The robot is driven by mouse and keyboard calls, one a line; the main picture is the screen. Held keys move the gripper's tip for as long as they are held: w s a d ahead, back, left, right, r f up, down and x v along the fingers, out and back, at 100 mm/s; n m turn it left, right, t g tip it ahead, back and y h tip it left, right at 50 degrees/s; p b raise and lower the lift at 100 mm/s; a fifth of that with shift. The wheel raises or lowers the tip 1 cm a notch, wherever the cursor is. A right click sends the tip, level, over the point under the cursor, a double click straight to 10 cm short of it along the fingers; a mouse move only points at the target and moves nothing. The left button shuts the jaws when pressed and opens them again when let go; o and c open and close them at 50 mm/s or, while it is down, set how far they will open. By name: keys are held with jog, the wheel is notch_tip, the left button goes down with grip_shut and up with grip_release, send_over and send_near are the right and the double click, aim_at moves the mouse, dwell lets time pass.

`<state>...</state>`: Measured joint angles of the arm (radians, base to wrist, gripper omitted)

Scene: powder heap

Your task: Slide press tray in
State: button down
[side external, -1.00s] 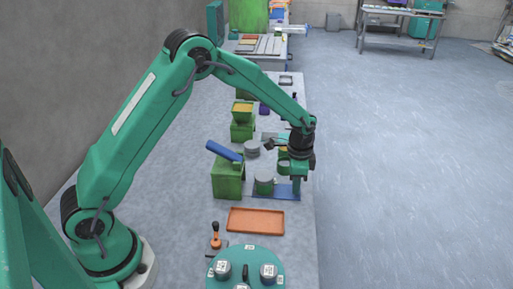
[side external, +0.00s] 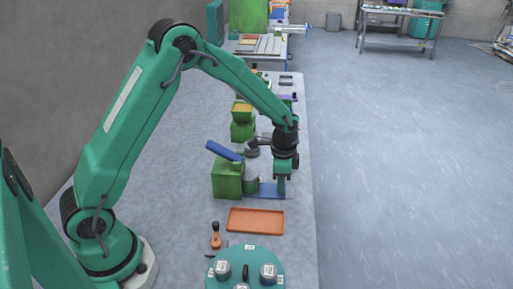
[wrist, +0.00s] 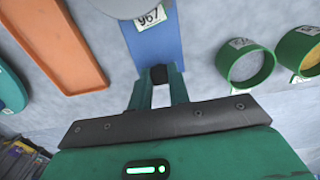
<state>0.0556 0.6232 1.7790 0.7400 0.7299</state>
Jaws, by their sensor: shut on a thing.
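The press tray is a flat blue plate (side external: 270,191) on the bench, and it also shows in the wrist view (wrist: 155,45) with a white number label. A grey-topped green cup (side external: 251,184) stands on its left part. The green press block (side external: 228,178) with a raised blue lever (side external: 224,150) is at the tray's left end. The cup is right up against the press opening; how far in it sits I cannot tell. My gripper (side external: 281,191) points down at the tray's right end.
An orange tray (side external: 256,221) lies in front of the press, with a teal round stand (side external: 245,265) nearer still. The bench's right edge is close.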

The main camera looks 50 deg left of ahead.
aim_at(261, 181)
jog(key=shift+s+a, duration=2.05)
jog(key=shift+a, duration=0.05)
jog(key=c, duration=1.4)
grip_release()
jog(key=shift+r, duration=0.15)
jog(key=shift+r, duration=3.65)
